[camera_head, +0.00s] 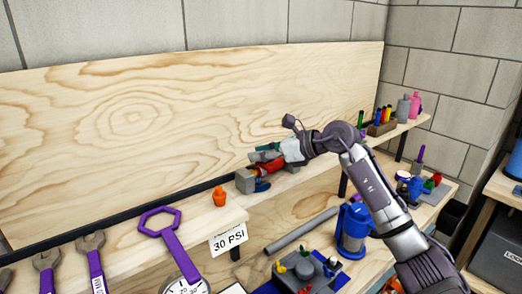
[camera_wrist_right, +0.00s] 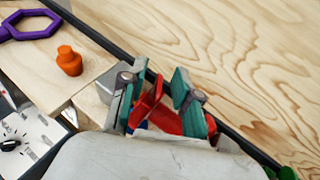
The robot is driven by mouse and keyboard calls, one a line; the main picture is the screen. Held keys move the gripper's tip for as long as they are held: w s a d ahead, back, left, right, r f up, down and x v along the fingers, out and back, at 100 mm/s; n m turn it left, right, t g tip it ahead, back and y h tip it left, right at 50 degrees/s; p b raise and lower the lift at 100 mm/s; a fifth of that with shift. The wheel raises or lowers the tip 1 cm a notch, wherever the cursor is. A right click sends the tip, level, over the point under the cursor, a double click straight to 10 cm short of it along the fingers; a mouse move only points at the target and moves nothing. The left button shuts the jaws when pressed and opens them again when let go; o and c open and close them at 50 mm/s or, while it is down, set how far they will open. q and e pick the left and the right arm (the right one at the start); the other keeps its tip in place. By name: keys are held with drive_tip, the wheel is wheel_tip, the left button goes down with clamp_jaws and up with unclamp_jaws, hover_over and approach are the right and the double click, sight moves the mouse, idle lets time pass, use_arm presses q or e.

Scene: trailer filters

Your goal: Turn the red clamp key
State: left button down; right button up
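The red clamp key (camera_wrist_right: 147,102) shows in the right wrist view as a red plate between the two teal fingers of my right gripper (camera_wrist_right: 160,86). It lies close to the left finger, with a gap to the right finger. More red (camera_wrist_right: 192,122) shows near the right finger. The gripper is open around the key; I cannot tell whether a finger touches it. In the head view my right gripper (camera_head: 257,163) is at the shelf, over a grey block (camera_head: 244,181) and a blue part (camera_head: 262,186), and mostly hides the red key. My left gripper is not in view.
An orange bottle-like piece (camera_head: 219,197) stands on the shelf left of the grey block. A purple ring wrench (camera_head: 160,222) and a "30 PSI" label (camera_head: 228,240) are further left. Below are a blue canister (camera_head: 354,228) and a grey pipe (camera_head: 300,231). The wooden back panel (camera_head: 120,130) is close behind.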

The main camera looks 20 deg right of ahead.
clamp_jaws()
idle(0.3)
drive_tip(key=m+t+h, duration=0.2)
drive_tip(key=shift+m+h, duration=0.3)
drive_tip(key=shift+m, duration=0.1)
drive_tip(key=shift+a+f+m+t+h+b, duration=0.1)
drive_tip(key=shift+f+m+t+h+b, duration=0.05)
drive_tip(key=shift+m+t+h+b, duration=0.7)
drive_tip(key=shift+m+h, duration=0.45)
unclamp_jaws()
